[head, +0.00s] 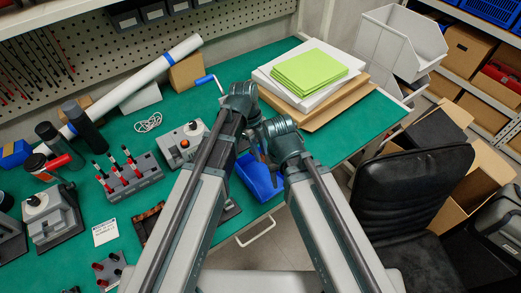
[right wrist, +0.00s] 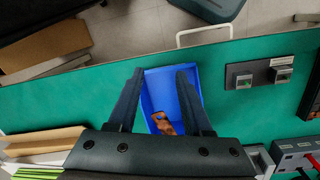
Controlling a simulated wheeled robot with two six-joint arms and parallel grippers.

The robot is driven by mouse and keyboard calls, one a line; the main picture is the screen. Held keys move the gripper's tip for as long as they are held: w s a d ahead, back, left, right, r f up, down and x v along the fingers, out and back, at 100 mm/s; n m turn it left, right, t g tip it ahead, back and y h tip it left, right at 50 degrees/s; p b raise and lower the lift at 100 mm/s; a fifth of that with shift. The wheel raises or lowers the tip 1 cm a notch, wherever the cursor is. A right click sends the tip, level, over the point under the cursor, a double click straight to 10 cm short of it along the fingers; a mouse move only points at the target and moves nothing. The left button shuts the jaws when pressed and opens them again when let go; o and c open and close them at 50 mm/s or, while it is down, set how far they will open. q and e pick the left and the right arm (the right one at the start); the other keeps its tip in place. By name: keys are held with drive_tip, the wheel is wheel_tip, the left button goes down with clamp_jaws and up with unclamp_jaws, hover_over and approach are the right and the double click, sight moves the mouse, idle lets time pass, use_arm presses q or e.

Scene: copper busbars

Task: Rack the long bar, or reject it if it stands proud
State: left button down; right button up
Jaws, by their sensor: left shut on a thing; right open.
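My left gripper (head: 256,138) is small and mostly hidden between the two arms, near the blue bin. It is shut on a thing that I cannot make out. My right gripper (right wrist: 160,73) is open in the right wrist view, one finger on each side of the blue bin (right wrist: 156,83), with nothing between the tips. An orange-brown, copper-looking piece (right wrist: 163,123) lies at the bin's near end. The bin also shows in the head view (head: 261,181), partly behind my right arm. No long bar can be clearly picked out. A dark holder with orange-brown parts (head: 148,221) is partly hidden by my left arm.
A grey block with red-tipped tools (head: 131,178) and several grey devices (head: 52,215) stand on the left of the green table (head: 204,58). Green sheets (head: 311,68) lie at the back right. A black chair (head: 412,190) stands right.

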use_arm(q)
drive_tip(key=shift+f+b, duration=1.9)
drive_tip(key=shift+f, duration=0.15)
use_arm(e)
drive_tip(key=shift+f, duration=2)
use_arm(q)
drive_tip(key=shift+f, duration=0.15)
use_arm(e)
drive_tip(key=shift+f, duration=0.15)
use_arm(q)
drive_tip(key=shift+f+b, duration=0.25)
drive_tip(key=shift+b, duration=0.15)
use_arm(e)
drive_tip(key=shift+f, duration=0.25)
use_arm(q)
drive_tip(key=shift+f+b, duration=0.35)
drive_tip(key=shift+f, duration=0.05)
use_arm(e)
drive_tip(key=shift+f, duration=0.4)
use_arm(q)
drive_tip(key=shift+f, duration=0.2)
use_arm(e)
drive_tip(key=shift+f, duration=0.2)
use_arm(q)
drive_tip(key=shift+f+b, duration=0.2)
drive_tip(key=shift+b, duration=0.25)
use_arm(e)
drive_tip(key=shift+f, duration=0.2)
